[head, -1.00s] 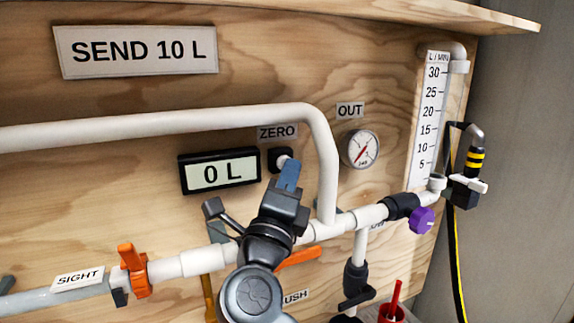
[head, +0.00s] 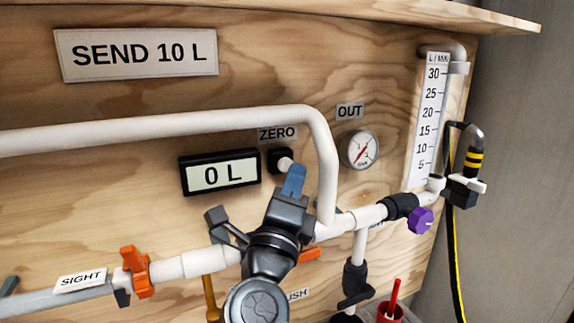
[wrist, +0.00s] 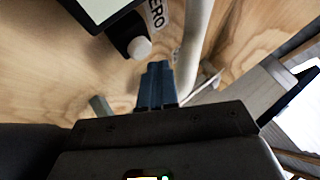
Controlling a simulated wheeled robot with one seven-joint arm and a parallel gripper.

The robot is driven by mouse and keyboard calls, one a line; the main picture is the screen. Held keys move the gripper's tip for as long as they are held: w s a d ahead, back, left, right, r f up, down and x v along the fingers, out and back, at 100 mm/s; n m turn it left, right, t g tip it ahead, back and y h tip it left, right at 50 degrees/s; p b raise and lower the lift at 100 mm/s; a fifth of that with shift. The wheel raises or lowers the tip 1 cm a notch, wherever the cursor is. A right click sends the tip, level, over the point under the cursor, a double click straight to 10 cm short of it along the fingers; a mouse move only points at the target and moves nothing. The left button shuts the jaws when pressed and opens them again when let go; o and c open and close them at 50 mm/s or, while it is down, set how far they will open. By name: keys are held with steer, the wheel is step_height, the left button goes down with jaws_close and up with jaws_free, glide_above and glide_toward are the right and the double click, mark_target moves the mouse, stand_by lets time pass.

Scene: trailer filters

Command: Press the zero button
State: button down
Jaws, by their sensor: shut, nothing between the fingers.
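The zero button is a white round cap (head: 285,164) on a black housing, under the ZERO label (head: 277,134) on the plywood panel. It also shows in the wrist view (wrist: 139,47), just ahead of my fingertips. My gripper (head: 293,178) is shut and empty, its blue fingers pointing up at the panel a little below and right of the cap. In the wrist view its fingertips (wrist: 157,68) look apart from the cap. The display (head: 219,172) left of the button reads 0 L.
A white pipe (head: 326,150) bends down right of the button, close to my fingers. A gauge (head: 361,149) sits further right. A lower pipe run with an orange valve handle (head: 135,270) crosses below. A SEND 10 L sign (head: 137,50) hangs above.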

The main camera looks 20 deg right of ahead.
steer(key=s+p, duration=0.2)
steer(key=s, duration=0.3)
stand_by(0.4)
stand_by(0.6)
steer(key=s+f+n+g+y, duration=0.1)
steer(key=s+f+n+y, duration=0.4)
steer(key=s+n, duration=0.5)
steer(key=s+f+n+g+y, duration=0.1)
steer(key=s+f+n+y, duration=0.4)
steer(key=s, duration=1)
steer(key=s+f+n+y, duration=0.4)
steer(key=s+f+n, duration=0.4)
steer(key=s+n, duration=0.5)
steer(key=shift+s+d+f+n+g+y, duration=0.25)
steer(key=shift+d+n+g+y, duration=0.15)
steer(key=shift+n, duration=0.4)
